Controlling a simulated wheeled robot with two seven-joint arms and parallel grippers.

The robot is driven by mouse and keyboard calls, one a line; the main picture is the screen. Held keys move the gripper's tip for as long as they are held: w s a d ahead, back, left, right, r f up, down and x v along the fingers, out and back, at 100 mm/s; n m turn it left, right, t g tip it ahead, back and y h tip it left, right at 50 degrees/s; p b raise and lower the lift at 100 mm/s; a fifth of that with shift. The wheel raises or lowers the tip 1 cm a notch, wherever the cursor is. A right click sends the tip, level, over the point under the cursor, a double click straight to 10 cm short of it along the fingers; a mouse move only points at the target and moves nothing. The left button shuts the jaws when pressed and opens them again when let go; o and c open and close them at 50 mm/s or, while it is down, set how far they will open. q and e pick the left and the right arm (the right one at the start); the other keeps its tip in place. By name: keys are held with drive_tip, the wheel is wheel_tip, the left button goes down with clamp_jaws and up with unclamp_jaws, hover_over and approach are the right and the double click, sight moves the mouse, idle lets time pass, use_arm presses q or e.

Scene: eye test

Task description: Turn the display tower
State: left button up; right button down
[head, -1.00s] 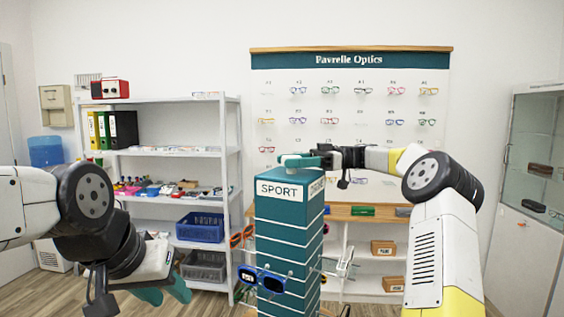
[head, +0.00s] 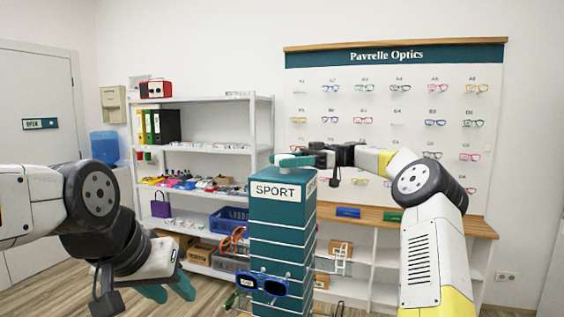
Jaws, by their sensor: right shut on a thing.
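The display tower (head: 282,239) is a tall teal column with a white SPORT label (head: 275,191) on the face towards me. A narrow strip of its right side face shows. Blue sunglasses (head: 262,284) hang on the front, and orange glasses (head: 233,238) stick out at the left. My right gripper (head: 288,160) is at the tower's top, shut on its top part; the gripped part is mostly hidden by the fingers. My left gripper (head: 170,289) is open and empty, low at the left and apart from the tower.
A white shelf unit (head: 205,148) with binders, small goods and baskets stands behind at the left. The Pavrelle Optics board (head: 388,56) with glasses hangs on the back wall above a wooden-topped counter (head: 455,226). A door (head: 38,110) is at far left.

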sight(310, 170)
idle(0.4)
drive_tip(key=c, duration=0.7)
unclamp_jaws()
drive_tip(key=shift+d, duration=0.1)
drive_tip(key=v, duration=0.5)
drive_tip(key=shift+w+d, duration=0.1)
drive_tip(key=shift+w, duration=0.05)
drive_tip(key=shift+d+r, duration=0.1)
drive_tip(key=shift+d, duration=0.2)
drive_tip(key=shift+v, duration=0.95)
